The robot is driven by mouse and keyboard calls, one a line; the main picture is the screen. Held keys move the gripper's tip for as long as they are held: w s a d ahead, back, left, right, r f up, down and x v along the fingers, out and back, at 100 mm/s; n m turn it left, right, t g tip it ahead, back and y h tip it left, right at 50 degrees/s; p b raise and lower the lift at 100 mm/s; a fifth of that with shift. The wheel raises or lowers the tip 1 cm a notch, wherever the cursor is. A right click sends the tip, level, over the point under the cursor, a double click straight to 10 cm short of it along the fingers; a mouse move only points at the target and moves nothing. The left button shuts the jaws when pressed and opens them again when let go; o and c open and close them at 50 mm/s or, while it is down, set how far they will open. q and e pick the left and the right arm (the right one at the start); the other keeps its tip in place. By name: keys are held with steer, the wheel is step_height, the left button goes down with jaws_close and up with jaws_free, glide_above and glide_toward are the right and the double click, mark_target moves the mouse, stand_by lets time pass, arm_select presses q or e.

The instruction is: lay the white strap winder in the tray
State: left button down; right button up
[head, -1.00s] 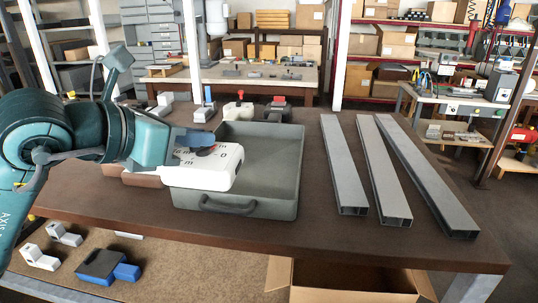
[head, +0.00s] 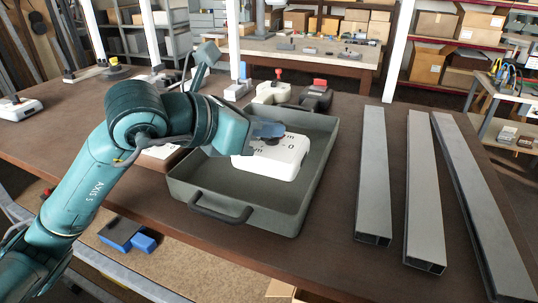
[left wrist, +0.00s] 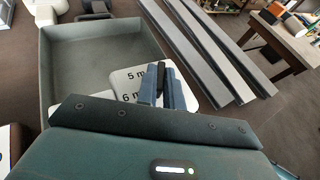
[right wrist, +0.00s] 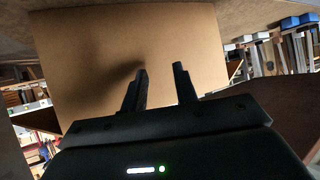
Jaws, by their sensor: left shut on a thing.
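The white strap winder (head: 283,158) is a rounded white case with dark markings and a dark knob. My left gripper (head: 266,131) is shut on it from above. In the left wrist view the fingers (left wrist: 158,84) close on the dark part on the winder's top (left wrist: 128,78). The winder is over the inside of the grey-green tray (head: 215,199), towards its right side; I cannot tell if it touches the floor of the tray. My right gripper (right wrist: 160,70) shows only in the right wrist view, with its fingers apart and nothing between them.
Three grey profiles (head: 373,170) lie right of the tray. A white device (head: 272,93) and a dark one with a red top (head: 316,96) stand behind it. A white object (head: 158,151) is partly hidden behind my left arm. A cardboard surface (right wrist: 110,60) faces my right gripper.

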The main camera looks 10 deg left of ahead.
mark_target(266, 158)
arm_select(q)
step_height(266, 158, down, 5)
steer(key=shift+f, duration=0.35)
steer(key=shift+f, duration=0.2)
steer(key=c, duration=1.5)
jaws_free()
steer(key=shift+c, duration=0.2)
